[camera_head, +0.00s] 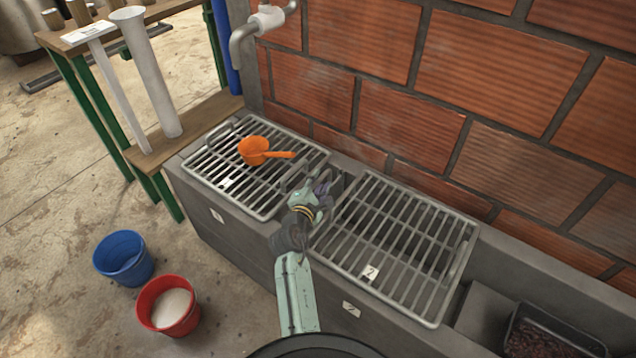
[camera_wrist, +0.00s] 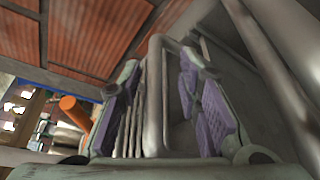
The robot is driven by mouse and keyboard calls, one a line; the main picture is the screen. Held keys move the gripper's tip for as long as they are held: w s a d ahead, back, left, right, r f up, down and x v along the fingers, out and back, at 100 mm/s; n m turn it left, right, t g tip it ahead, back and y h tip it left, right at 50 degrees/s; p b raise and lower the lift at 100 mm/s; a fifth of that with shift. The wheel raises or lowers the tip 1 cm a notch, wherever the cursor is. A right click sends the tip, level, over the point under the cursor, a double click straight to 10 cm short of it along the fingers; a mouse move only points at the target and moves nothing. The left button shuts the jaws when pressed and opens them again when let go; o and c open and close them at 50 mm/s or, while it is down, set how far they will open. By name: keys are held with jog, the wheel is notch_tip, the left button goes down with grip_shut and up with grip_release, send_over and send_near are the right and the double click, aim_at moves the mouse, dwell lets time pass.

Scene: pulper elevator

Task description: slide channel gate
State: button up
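My gripper (camera_head: 321,187) is over the gap between two metal grates on the concrete channel. In the wrist view its two purple-padded fingers (camera_wrist: 158,95) stand apart, with a grey rounded metal bar (camera_wrist: 155,85) between them. I see space beside the bar, so the fingers do not look closed on it. I cannot tell whether this bar is the channel gate's handle or the edge of a grate. The left grate (camera_head: 213,180) lies left of my gripper and the right grate (camera_head: 400,240) lies right of it. My gripper hides part of the gap.
An orange scoop (camera_head: 254,150) lies on the left grate. A brick wall (camera_head: 400,60) rises behind the channel, with a pipe (camera_head: 265,20) at its left. A blue bucket (camera_head: 123,257) and red bucket (camera_head: 168,306) stand on the floor. A dark tray (camera_head: 550,335) sits at lower right.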

jog(key=shift+s, duration=0.1)
jog(key=v, duration=1.2)
jog(key=shift+r, duration=0.1)
